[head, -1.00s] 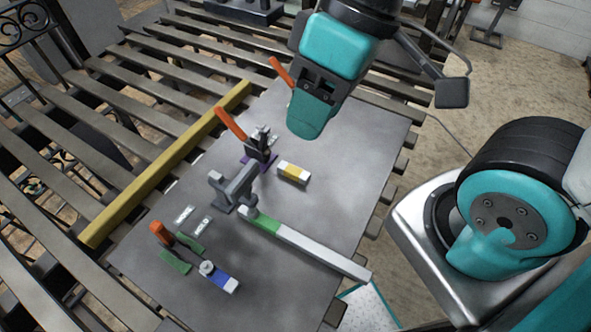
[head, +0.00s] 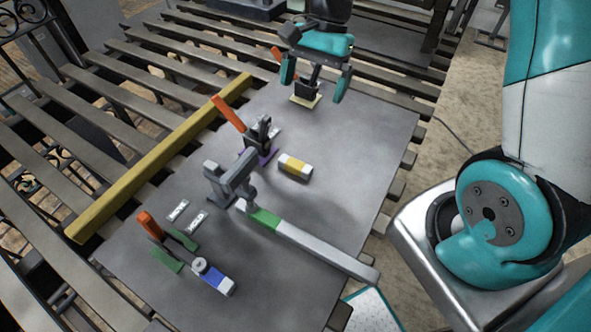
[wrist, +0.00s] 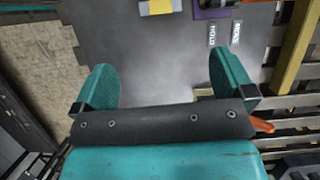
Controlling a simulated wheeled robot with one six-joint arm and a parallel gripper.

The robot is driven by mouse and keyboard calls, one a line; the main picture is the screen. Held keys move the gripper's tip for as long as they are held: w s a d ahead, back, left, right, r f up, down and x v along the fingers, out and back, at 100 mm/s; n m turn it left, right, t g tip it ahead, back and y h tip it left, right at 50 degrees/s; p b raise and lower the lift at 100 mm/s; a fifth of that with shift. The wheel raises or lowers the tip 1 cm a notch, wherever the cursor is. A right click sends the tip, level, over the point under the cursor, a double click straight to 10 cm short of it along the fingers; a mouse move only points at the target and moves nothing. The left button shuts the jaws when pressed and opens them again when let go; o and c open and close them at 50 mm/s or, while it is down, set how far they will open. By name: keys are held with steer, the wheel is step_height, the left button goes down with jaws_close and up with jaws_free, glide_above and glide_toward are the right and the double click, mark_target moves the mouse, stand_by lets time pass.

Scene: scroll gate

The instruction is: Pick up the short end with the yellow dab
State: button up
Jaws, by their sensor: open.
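The short end with the yellow dab (head: 295,167) is a small pale block with a yellow band. It lies flat on the grey plate, right of the purple-based clamp. In the wrist view this yellow-banded piece (wrist: 160,6) is cut off by the top edge. My gripper (head: 315,78) is open over the far end of the plate, well beyond and apart from the piece. In the wrist view my gripper (wrist: 164,78) has its two teal fingers wide apart, with only bare plate between them.
A purple-based clamp with an orange handle (head: 228,113) stands left of the piece. A grey post (head: 232,180) and a long green-banded bar (head: 310,247) lie nearer. A blue-dabbed piece (head: 214,277) is in front. A dark block on a pale yellow pad (head: 305,101) shows near my gripper.

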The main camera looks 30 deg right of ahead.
glide_above(296, 163)
steer(key=w+d, duration=0.1)
steer(key=d, duration=0.1)
steer(key=shift+m, duration=0.3)
steer(key=f, duration=1.1)
steer(key=shift+w+p, duration=0.2)
steer(key=shift+p, duration=0.1)
steer(key=shift+x, duration=3.1)
steer(key=c, duration=1)
